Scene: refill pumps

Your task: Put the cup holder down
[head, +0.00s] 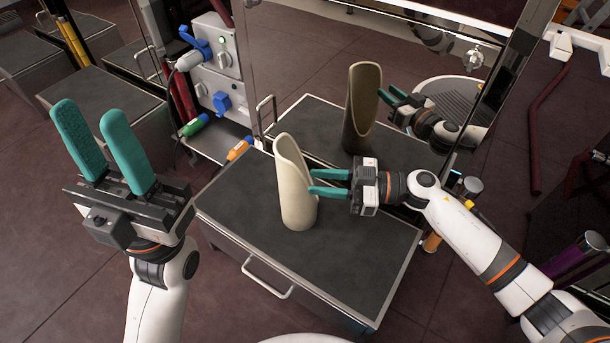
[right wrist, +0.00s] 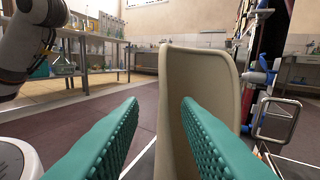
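The cup holder (head: 297,190) is a tall cream sleeve with a slanted, cut-away top. It stands upright on the dark top of a low cabinet (head: 250,232), and it also shows in the right wrist view (right wrist: 175,105). My right gripper (head: 312,182) is at the holder's right side with its fingers apart. In the right wrist view one finger overlaps the holder and the other is left of it; I cannot tell whether either touches. My left gripper (head: 91,110) is open and empty, raised at the left, away from the holder.
A mirror-like panel behind the cabinet shows a darker reflection of the holder (head: 362,105) and of my right gripper. The cabinet top around the holder is clear.

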